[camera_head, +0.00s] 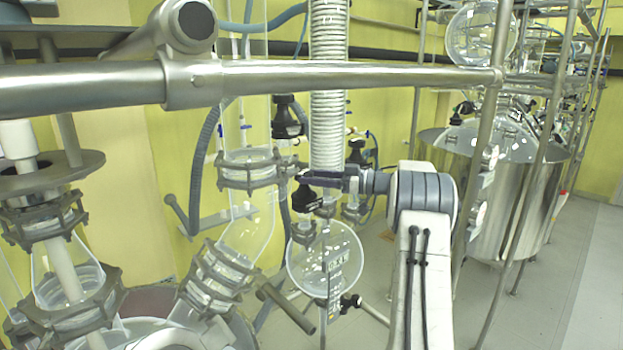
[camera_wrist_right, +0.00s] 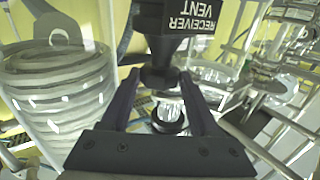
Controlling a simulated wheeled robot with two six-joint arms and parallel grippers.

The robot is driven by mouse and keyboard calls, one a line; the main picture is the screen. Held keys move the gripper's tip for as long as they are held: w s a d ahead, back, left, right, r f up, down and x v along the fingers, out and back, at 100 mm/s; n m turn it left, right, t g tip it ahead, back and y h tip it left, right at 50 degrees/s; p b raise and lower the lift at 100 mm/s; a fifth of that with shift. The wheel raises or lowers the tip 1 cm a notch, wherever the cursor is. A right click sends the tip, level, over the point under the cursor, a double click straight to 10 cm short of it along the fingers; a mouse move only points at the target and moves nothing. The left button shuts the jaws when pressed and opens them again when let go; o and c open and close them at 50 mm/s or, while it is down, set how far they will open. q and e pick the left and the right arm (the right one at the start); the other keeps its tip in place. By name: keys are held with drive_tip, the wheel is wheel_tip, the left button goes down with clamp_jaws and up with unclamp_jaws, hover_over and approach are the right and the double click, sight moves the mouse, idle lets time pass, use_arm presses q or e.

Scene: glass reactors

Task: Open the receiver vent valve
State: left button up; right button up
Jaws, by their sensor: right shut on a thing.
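The receiver vent valve shows as a black knob (camera_wrist_right: 158,78) with a black block above it in the right wrist view. The block carries a white "RECEIVER VENT" label (camera_wrist_right: 190,16), which reads upside down there. My right gripper (camera_wrist_right: 162,92) has one dark finger on each side of the knob and is shut on it. In the head view my right gripper (camera_head: 312,178) reaches in from the right, just in front of the ribbed column. The knob itself is mostly hidden there. My left gripper is not in view.
A clear round glass flask (camera_head: 325,262) sits below the gripper. A ribbed glass column (camera_head: 328,90) rises behind it. A steel rail (camera_head: 340,77) crosses above. Glass joints with metal clamps (camera_head: 215,280) stand at left. A steel vessel (camera_head: 500,190) stands at right.

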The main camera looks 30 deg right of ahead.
drive_tip(key=shift+n+g+y, duration=0.3)
drive_tip(key=shift+y, duration=0.1)
drive_tip(key=o, duration=1.4)
drive_tip(key=shift+r, duration=0.1)
